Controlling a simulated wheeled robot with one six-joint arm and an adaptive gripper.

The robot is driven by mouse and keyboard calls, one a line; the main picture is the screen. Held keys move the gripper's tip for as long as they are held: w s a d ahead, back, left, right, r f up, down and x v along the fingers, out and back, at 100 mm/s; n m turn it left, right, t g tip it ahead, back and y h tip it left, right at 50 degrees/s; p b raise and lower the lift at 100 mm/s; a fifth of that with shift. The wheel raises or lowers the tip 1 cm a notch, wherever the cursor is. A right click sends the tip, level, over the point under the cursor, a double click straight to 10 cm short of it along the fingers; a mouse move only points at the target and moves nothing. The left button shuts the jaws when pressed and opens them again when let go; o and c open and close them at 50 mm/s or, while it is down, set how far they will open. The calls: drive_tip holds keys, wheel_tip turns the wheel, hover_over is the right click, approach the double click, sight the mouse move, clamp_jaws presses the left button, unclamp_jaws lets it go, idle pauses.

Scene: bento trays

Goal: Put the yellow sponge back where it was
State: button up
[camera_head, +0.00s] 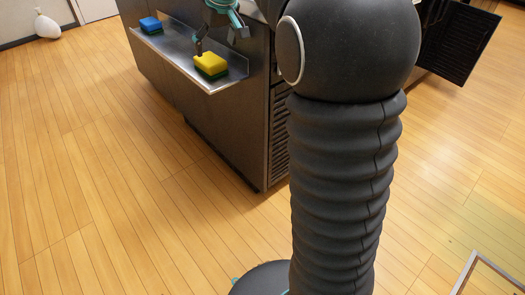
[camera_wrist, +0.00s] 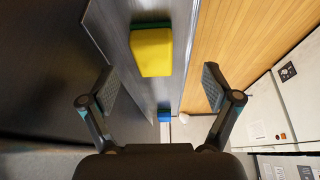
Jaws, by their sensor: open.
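The yellow sponge (camera_head: 211,64) has a dark green layer underneath. It lies on a metal shelf (camera_head: 178,52) near the shelf's near end, on the side of a dark counter. In the wrist view the sponge (camera_wrist: 151,52) sits ahead of and between my spread fingers, apart from both. My gripper (camera_wrist: 158,88) is open and empty. In the head view my gripper (camera_head: 220,38) is just above and behind the sponge, partly cut off by the top edge.
A blue sponge (camera_head: 151,25) lies at the far end of the same shelf, and it also shows in the wrist view (camera_wrist: 164,115). The dark counter (camera_head: 232,112) stands beside the shelf. A white rounded object (camera_head: 47,27) is on the floor at the far left. The wooden floor left of the shelf is clear.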

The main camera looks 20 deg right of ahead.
drive_tip(key=s+m, duration=0.2)
drive_tip(key=s, duration=1.6)
drive_tip(key=s+f+m+t+h, duration=0.1)
drive_tip(key=s+f, duration=0.9)
drive_tip(key=s, duration=0.6)
drive_tip(key=shift+a+f, duration=0.35)
drive_tip(key=shift+f, duration=0.05)
